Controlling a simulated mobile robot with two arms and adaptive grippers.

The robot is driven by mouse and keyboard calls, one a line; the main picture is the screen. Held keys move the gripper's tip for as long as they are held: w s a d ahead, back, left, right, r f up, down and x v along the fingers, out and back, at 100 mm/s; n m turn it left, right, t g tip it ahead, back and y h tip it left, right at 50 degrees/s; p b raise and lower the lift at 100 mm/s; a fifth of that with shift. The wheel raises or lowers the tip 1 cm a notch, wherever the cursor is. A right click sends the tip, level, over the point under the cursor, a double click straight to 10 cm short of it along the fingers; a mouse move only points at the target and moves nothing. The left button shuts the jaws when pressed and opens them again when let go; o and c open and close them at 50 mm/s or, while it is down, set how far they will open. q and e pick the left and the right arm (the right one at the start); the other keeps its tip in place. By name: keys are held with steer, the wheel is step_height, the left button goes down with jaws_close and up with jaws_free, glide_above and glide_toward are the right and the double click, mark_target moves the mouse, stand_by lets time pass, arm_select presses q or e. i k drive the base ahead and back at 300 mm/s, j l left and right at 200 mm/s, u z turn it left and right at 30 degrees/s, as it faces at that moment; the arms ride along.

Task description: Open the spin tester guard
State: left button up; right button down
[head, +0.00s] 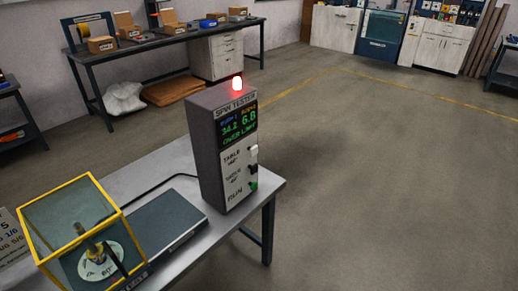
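The spin tester guard (75,208) is a yellow-framed box with clear, tinted panels at the lower left, on the grey table. It stands over a round white disc (98,263) with markings and a brass-and-dark fitting on it. The guard looks shut over the disc, and its lower edge is partly cut off by the picture. The spin tester console (222,148) is a tall grey box with a lit red lamp (237,83) on top. Its screen reads "OVER LIMIT", and switches run down its right edge. Neither of my grippers is in view.
A flat dark-topped box (160,224) lies on the table (185,160) between guard and console, with a black cable behind it. A printed sign stands left of the guard. Open floor (380,180) lies right of the table. A workbench (165,38) with cartons stands at the back.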

mark_target(119, 222)
steer(key=u, duration=1.2)
steer(key=i+l+z, duration=0.1)
steer(key=l+z, duration=0.15)
steer(key=l, duration=0.2)
